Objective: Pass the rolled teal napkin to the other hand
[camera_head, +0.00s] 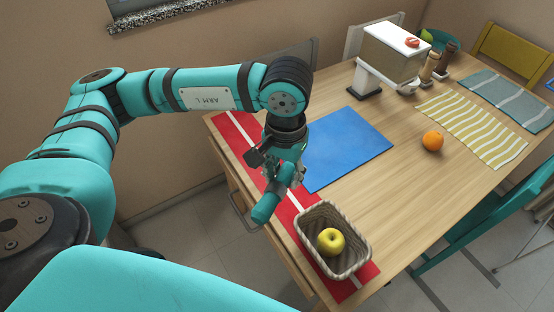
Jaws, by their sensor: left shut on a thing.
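The rolled teal napkin (266,207) is held by my left gripper (274,190), which is shut on it. The gripper points down, and the roll hangs tilted over the red runner near the table's front edge. Part of the roll is hidden by the fingers. My right gripper is not in view.
A wicker basket (351,263) with a yellow apple (331,241) stands on the red runner (232,132), right of the napkin. A blue mat (347,146) lies behind. An orange (432,140), a striped yellow cloth (478,132) and a dispenser (388,62) are farther off. Bare wood lies right of the mat.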

